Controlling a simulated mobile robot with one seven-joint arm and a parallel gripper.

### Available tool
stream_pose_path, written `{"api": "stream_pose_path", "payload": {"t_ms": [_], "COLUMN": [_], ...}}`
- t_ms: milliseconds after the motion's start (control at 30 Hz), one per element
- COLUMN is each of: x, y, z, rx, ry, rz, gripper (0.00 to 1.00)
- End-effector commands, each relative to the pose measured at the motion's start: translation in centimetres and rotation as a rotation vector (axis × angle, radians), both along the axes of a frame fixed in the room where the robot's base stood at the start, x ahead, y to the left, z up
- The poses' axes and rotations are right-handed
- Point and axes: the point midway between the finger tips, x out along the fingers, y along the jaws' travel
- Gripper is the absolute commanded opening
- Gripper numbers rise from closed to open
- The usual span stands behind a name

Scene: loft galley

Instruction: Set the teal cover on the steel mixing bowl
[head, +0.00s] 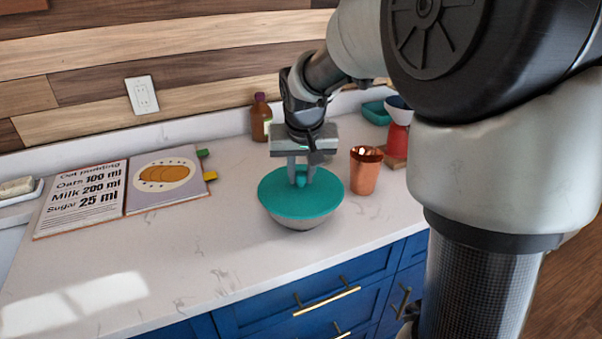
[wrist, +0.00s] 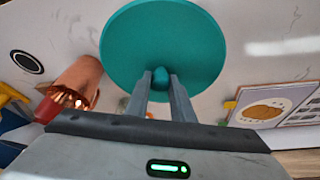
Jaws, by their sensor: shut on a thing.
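The teal cover (head: 312,199) is a round disc with a small knob on top. My gripper (head: 301,177) is shut on that knob, with the fingers pointing down. The steel mixing bowl (head: 301,223) shows as a grey curved side under the cover's front edge, on the counter. The cover hides the bowl's rim, so I cannot tell whether the two touch. In the wrist view the teal cover (wrist: 163,40) fills the upper middle, with the knob between the fingertips of my gripper (wrist: 160,82). The bowl is hidden there.
A copper cup (head: 365,171) stands close to the right of the cover. A brown bottle (head: 261,118) is behind, and a red and white object (head: 398,135) and a teal dish (head: 376,112) are at the back right. An open recipe book (head: 125,190) lies left. The front left counter is clear.

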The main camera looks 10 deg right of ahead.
Motion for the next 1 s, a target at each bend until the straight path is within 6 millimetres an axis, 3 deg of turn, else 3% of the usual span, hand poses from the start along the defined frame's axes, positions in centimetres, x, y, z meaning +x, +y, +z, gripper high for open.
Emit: {"api": "stream_pose_path", "payload": {"t_ms": [200,233,333,533,667,1000], "x": [-0.05,-0.06,-0.05,-0.04,-0.05,-0.03], "y": [0.01,0.01,0.02,0.01,0.01,0.0], "z": [-0.16,-0.17,-0.16,-0.11,-0.12,0.1], "rx": [0.0,0.0,0.0,0.0,0.0,0.0], "ry": [0.003,0.003,0.003,0.002,0.002,0.001], "rz": [0.0,0.0,0.0,0.0,0.0,0.0], "gripper": [0.0,0.26,0.43,0.43,0.62,0.62]}}
